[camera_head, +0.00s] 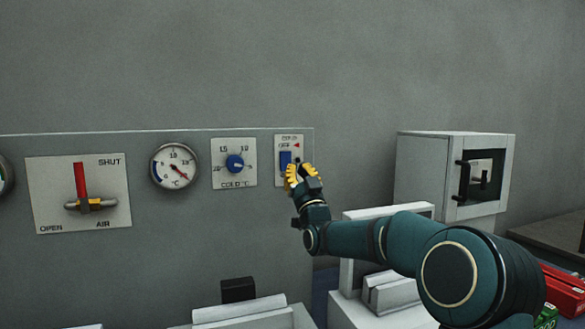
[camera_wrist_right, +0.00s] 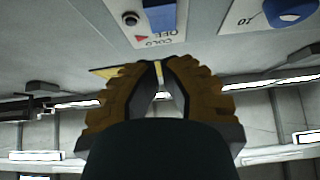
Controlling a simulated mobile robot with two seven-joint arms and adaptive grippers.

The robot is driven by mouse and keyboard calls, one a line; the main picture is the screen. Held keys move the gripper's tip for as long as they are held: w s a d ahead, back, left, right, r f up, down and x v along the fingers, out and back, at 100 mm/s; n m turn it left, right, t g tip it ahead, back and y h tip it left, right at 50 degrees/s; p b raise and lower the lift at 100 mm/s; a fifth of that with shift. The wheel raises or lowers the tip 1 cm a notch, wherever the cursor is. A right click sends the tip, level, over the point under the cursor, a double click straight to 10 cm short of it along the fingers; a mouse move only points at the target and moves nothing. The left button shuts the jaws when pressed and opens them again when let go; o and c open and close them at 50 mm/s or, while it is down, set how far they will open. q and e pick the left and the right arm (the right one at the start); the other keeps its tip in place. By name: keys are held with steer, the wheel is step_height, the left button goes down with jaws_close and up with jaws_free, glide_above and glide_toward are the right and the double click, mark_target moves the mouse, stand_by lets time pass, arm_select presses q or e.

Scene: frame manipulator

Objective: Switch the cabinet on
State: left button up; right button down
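The cabinet's switch plate (camera_head: 280,141) is on the upright grey panel and bears a blue rocker switch (camera_head: 285,160), a red triangle mark and the word OFF. My right gripper (camera_head: 293,172) is just in front of the plate's lower right, partly covering it. In the right wrist view the plate shows upside down, with the blue switch (camera_wrist_right: 168,14) beyond the fingers. The yellow fingers (camera_wrist_right: 159,68) come together at their tips with nothing seen held. They look apart from the switch, though contact is hard to judge. My left gripper is out of view.
Left of the switch are a blue COLD knob (camera_head: 235,163), a round gauge (camera_head: 174,166) and a red-handled air valve (camera_head: 81,183). A white box with a dark door (camera_head: 447,175) stands at the right. White blocks lie below; the wall above is clear.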

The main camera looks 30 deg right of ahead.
mark_target(289, 160)
steer(key=shift+w+d+f, duration=0.1)
steer(key=shift+w+d, duration=0.15)
steer(key=shift+w, duration=0.85)
steer(key=shift+w+d, duration=0.25)
steer(key=shift+w, duration=0.8)
steer(key=shift+w, duration=0.1)
